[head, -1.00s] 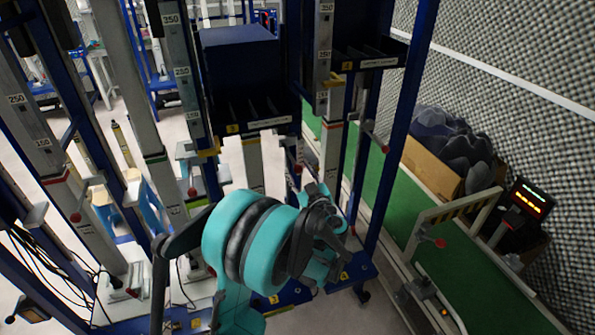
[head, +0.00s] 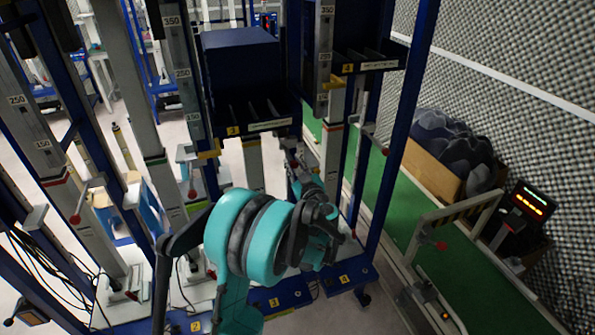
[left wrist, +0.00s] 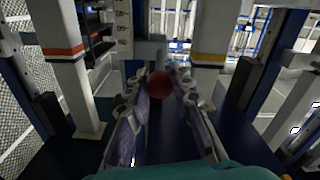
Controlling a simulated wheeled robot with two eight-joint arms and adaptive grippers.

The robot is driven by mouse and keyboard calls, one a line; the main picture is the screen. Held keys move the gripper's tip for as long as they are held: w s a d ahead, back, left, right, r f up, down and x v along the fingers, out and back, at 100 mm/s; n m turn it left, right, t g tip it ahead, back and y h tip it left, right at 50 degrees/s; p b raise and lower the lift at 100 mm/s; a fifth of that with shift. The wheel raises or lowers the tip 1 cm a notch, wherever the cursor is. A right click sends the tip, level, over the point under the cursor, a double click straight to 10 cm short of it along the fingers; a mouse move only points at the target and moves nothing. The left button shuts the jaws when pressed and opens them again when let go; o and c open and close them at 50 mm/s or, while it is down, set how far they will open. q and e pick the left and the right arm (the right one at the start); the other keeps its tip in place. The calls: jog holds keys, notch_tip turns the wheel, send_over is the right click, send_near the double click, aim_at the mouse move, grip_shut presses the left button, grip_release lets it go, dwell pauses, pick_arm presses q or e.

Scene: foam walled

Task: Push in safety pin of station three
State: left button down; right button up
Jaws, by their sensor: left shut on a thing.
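Station three (head: 274,302) is a column with a dark blue bin (head: 240,65) on it and a yellow 3 label on its base. My left arm reaches in front of it, and my left gripper (head: 300,175) is at the column, partly hidden by my own wrist. In the left wrist view my left gripper (left wrist: 160,92) has its two fingers on either side of a red ball knob (left wrist: 160,85), which looks like the safety pin's head. It is shut on this knob. The pin's shaft is hidden behind the knob. My right gripper is not in view.
Station four's bin (head: 370,55) and column stand close on the right. A blue upright (head: 400,130) stands beside them. A green conveyor (head: 460,270) runs at the right, with a cardboard box (head: 435,170) of dark parts. Other red-knobbed levers (head: 76,218) stand at the left.

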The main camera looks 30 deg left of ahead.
aim_at(289, 154)
pick_arm(q)
jog(key=x, duration=0.5)
jog(key=shift+w+r, duration=0.1)
jog(key=c, duration=1.3)
grip_release()
jog(key=shift+a, duration=0.15)
jog(key=v, duration=1.2)
